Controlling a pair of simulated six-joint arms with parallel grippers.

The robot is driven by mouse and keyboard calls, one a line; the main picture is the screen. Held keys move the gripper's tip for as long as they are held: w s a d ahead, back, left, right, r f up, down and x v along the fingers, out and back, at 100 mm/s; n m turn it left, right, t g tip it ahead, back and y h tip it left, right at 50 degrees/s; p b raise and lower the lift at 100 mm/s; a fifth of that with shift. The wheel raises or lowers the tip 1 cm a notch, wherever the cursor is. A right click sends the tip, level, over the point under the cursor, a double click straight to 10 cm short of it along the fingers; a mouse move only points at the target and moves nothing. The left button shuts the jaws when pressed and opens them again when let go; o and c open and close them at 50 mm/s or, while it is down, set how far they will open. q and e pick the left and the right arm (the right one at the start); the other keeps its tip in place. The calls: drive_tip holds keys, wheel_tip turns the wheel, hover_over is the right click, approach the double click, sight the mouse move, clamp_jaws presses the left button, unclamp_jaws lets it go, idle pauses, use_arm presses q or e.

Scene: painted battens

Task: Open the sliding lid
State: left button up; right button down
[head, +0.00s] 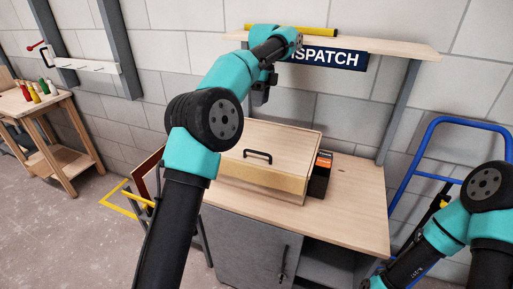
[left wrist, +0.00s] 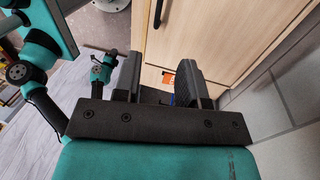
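A pale wooden box (head: 262,180) with a flat lid (head: 285,138) stands on the workbench. A black bar handle (head: 257,156) sits near the lid's front edge. The lid looks closed. The handle also shows at the top of the left wrist view (left wrist: 157,14), with the pale wood beside it. My left gripper (head: 261,97) is above the back of the box, apart from lid and handle. Its fingers (left wrist: 160,80) are spread with nothing between them. My right arm (head: 440,235) is at the lower right, away from the box; its gripper's opening is not clear.
A dark box with an orange label (head: 320,175) stands close to the wooden box's right side. A shelf (head: 390,47) with a DISPATCH sign (head: 328,57) is above the bench. The bench top (head: 360,205) is clear at right. A blue trolley (head: 425,150) stands beyond.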

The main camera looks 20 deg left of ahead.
use_arm(q)
drive_tip(key=shift+f, duration=0.2)
drive_tip(key=s+f, duration=0.1)
drive_tip(key=f, duration=0.4)
drive_tip(key=s+f, duration=0.1)
drive_tip(key=f, duration=0.5)
drive_tip(key=s+f, duration=0.1)
drive_tip(key=f, duration=0.4)
drive_tip(key=shift+s+a+f, duration=0.15)
drive_tip(key=shift+a+f, duration=0.05)
drive_tip(key=shift+f, duration=0.2)
drive_tip(key=shift+c, duration=0.4)
clamp_jaws()
